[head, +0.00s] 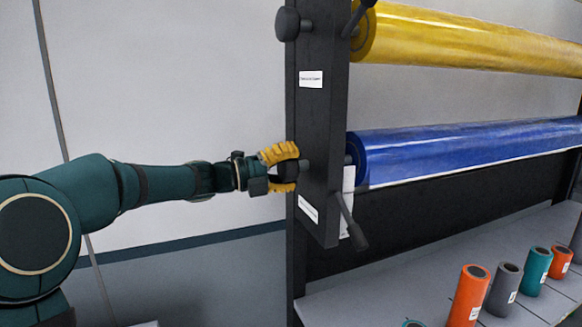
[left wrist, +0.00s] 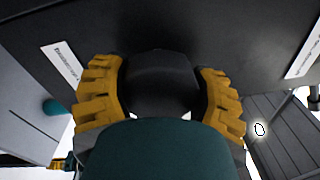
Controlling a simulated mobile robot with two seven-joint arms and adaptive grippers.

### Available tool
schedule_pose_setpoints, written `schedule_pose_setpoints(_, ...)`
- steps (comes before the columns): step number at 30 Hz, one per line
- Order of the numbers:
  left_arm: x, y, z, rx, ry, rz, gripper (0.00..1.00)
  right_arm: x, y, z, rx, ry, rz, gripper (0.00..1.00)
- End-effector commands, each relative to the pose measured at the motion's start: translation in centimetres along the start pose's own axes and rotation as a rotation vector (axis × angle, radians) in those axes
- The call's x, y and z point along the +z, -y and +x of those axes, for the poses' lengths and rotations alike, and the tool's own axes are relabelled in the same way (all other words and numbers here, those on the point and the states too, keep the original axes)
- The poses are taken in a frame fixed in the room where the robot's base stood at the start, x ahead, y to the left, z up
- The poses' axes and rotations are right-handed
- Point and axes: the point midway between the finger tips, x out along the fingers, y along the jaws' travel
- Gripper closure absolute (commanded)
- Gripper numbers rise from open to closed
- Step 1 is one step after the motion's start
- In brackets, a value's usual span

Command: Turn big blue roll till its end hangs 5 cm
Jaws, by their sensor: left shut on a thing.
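The big blue roll (head: 455,153) lies horizontally in the rack, below a yellow roll. A thin pale strip runs along its lower edge; I cannot tell how far the end hangs. A dark knob sits on the outer side of the rack's dark upright (head: 318,140), level with the blue roll. My left gripper (head: 281,168) has its yellow fingers shut around this knob, above and below it. In the left wrist view the dark knob (left wrist: 160,80) sits between the yellow fingers. My right gripper is not in view.
The yellow roll (head: 470,42) has its own free knob (head: 288,24) above. A dark lever (head: 352,225) sticks out low on the upright. Several small rolls, including an orange one (head: 467,296), stand on the grey shelf (head: 400,285). White labels are on the upright.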

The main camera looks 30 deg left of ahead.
Motion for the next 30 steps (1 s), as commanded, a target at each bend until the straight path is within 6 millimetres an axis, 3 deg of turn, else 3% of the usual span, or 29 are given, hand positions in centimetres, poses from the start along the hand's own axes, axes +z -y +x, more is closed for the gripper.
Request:
schedule_pose_setpoints(3,-0.3,-0.5,0.1,0.005,-0.009,-0.005,0.72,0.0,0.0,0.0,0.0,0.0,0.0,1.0)
schedule_pose_setpoints(4,-0.3,-0.5,0.1,0.005,-0.009,-0.005,0.31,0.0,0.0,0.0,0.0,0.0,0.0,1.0)
schedule_pose_setpoints(6,-0.3,-0.4,0.1,0.005,-0.009,-0.004,0.06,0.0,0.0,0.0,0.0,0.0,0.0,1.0)
schedule_pose_setpoints(7,-0.3,-0.4,0.1,0.005,-0.008,-0.003,0.02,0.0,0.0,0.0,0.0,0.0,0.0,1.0)
schedule_pose_setpoints(19,-0.1,-0.1,-0.6,0.002,-0.002,0.001,0.02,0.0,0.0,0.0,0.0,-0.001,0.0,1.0)
schedule_pose_setpoints(23,0.0,-0.1,-2.5,0.004,0.0,0.001,0.02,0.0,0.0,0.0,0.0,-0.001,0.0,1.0)
schedule_pose_setpoints(30,0.0,-0.1,-7.4,0.004,0.0,0.0,0.02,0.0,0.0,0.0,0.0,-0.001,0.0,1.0)
